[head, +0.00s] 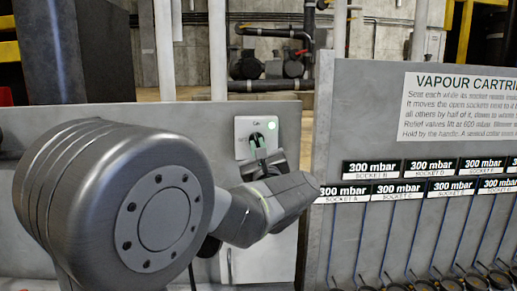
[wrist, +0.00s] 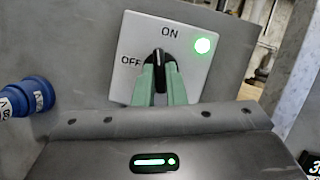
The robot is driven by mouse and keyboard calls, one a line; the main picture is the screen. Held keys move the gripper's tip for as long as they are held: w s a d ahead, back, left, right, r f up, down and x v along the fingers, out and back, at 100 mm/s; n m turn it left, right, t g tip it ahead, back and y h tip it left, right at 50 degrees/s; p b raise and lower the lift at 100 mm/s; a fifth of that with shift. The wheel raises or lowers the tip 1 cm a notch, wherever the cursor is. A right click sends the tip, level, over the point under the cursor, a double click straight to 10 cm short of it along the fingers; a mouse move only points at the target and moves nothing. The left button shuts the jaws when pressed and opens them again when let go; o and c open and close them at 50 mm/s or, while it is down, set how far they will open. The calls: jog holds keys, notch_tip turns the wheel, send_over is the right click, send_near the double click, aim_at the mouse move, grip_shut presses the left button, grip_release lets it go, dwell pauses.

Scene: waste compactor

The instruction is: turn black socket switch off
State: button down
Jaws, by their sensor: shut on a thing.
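The black switch knob (wrist: 159,62) sits on a white plate (wrist: 130,88) marked ON above and OFF at the left. The knob points up towards ON, and a round green light (wrist: 203,46) glows at the plate's upper right. My gripper (wrist: 159,80) has its pale green fingers on both sides of the knob and is shut on it. The fingers hide the knob's lower part. In the head view the plate (head: 243,147) is on a grey panel, with my gripper (head: 257,148) in front of it and my arm at the left.
A blue connector (wrist: 28,97) is at the left in the wrist view. In the head view a grey board (head: 385,105) at the right carries several "300 mbar" socket labels (head: 371,167), with blue lines and round dark parts below. Pipes and pumps (head: 275,66) stand behind the panel.

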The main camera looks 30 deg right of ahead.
jog(key=shift+f+n+b, duration=0.1)
jog(key=shift+n+b, duration=0.2)
jog(key=shift+b, duration=0.05)
jog(key=n+y+b, duration=0.2)
jog(key=n+b, duration=0.1)
jog(key=shift+d+f+n, duration=0.1)
jog(key=shift+n, duration=0.3)
jog(key=n+y+b, duration=0.1)
jog(key=n, duration=0.1)
jog(key=n+y+b, duration=0.1)
jog(key=n+b, duration=0.1)
jog(key=shift+s+d+r+n, duration=0.1)
jog(key=shift+r+n, duration=0.1)
jog(key=shift+n, duration=0.1)
jog(key=n+g+y+b, duration=0.1)
jog(key=n+b, duration=0.1)
jog(key=n, duration=0.2)
jog(key=shift+r, duration=0.2)
jog(key=shift+d+r+n+g+y+b, duration=0.1)
jog(key=shift+n+g+y+b, duration=0.3)
jog(key=shift+n, duration=0.55)
jog(key=shift+r+n+g+y+b, duration=0.1)
jog(key=shift+n+g+y, duration=0.1)
jog(key=shift+n+g, duration=0.55)
jog(key=shift+n+t, duration=0.25)
jog(key=shift+n, duration=0.15)
jog(key=c, duration=1.5)
grip_release()
